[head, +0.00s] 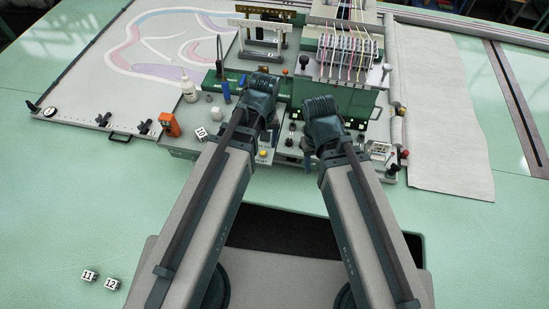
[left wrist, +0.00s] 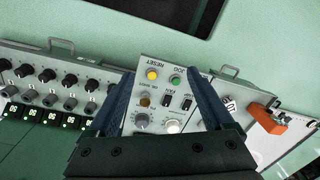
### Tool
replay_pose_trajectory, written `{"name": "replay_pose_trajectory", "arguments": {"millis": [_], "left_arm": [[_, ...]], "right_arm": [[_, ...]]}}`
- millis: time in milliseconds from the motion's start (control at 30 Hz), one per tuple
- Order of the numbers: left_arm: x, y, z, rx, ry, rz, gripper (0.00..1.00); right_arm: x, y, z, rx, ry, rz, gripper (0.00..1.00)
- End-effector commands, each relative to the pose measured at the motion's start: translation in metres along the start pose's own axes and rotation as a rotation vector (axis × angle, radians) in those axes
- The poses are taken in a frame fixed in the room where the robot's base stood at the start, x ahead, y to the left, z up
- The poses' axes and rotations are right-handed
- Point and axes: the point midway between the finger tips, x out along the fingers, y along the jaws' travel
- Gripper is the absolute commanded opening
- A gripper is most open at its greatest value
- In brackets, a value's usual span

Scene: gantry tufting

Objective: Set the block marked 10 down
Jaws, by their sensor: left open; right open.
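The block marked 10 (head: 201,133) is a small white cube with a dark number. In the head view it rests on the grey deck of the machine, left of my left gripper (head: 264,88) and apart from it. A white marked block (left wrist: 229,103), seemingly the same one, shows in the left wrist view just beyond the right finger, which partly covers it. My left gripper (left wrist: 160,76) is open and empty above a control panel (left wrist: 153,62). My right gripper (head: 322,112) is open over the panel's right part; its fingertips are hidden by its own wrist.
The green machine (head: 340,85) with threads stands behind.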

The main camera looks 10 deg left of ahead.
Motion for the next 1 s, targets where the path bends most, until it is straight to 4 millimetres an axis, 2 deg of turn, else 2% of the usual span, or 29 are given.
{"name": "replay_pose_trajectory", "arguments": {"millis": [33,100,200,300,767,867,1000], "left_arm": [[-0.001,0.008,0.022,0.147,0.003,-0.006,0.85],[-0.001,0.016,0.040,0.318,0.005,-0.015,0.85],[-0.002,0.024,0.057,0.500,0.006,-0.025,0.85],[-0.002,0.028,0.067,0.604,0.006,-0.030,0.85],[0.002,0.030,0.069,0.647,0.006,-0.032,0.85],[0.012,0.031,0.069,0.647,0.006,-0.032,0.85],[0.041,0.034,0.068,0.648,0.006,-0.032,0.85]], "right_arm": [[0.000,0.000,0.000,0.000,0.000,0.000,0.50],[0.000,0.000,0.000,0.000,0.000,0.000,0.50],[0.000,0.000,0.000,0.000,0.000,0.000,0.50],[0.000,0.000,0.000,0.000,0.000,0.000,0.50],[0.004,0.000,0.000,0.000,0.000,0.000,0.50],[0.015,-0.001,-0.001,-0.001,0.000,0.000,0.50],[0.043,-0.004,-0.003,-0.002,0.001,0.001,0.50]]}}
